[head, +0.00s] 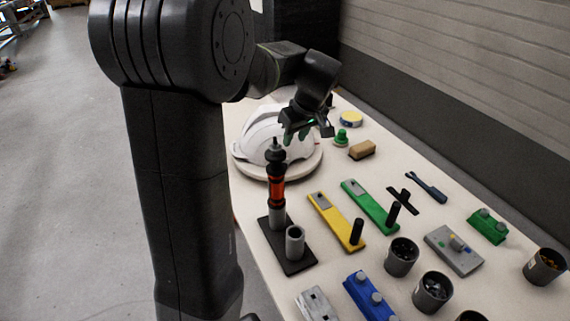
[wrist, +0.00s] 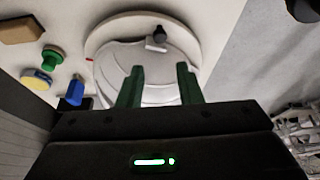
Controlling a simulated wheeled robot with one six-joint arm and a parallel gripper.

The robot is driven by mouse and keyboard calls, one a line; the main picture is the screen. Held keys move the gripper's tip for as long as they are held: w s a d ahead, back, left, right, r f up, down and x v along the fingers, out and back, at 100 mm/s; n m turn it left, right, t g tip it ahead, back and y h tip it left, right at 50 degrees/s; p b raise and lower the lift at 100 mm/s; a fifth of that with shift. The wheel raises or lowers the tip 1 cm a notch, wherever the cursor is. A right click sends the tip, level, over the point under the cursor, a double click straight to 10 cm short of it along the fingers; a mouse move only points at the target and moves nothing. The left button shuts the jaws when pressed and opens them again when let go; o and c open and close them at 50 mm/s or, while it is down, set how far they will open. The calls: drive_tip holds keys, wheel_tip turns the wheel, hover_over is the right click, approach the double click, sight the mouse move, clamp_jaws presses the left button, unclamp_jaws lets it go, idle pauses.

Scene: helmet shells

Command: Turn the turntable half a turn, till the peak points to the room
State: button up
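The white helmet shell (head: 262,138) sits on the round pale turntable (head: 308,168) at the far end of the table. Both also show in the wrist view, the helmet (wrist: 155,60) inside the turntable's rim (wrist: 98,38). I cannot tell for sure which way the peak points. A short black peg or knob (wrist: 158,36) shows near the turntable's rim in the wrist view. My gripper (head: 297,133) is at the helmet's right side in the head view. Its green fingers (wrist: 159,86) are apart with nothing between them, seen over the helmet; contact is unclear.
A black-and-orange tool (head: 276,180) stands upright in a holder in front of the turntable. A green knob (head: 341,138), a brown block (head: 362,149) and a yellow disc (head: 351,118) lie right of it. Fixtures and dark cups fill the near table; a wall runs along the right.

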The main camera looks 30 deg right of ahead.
sight(285, 163)
drive_tip(key=x, duration=1.4)
drive_tip(key=shift+r, duration=0.1)
clamp_jaws()
drive_tip(key=shift+d, duration=0.1)
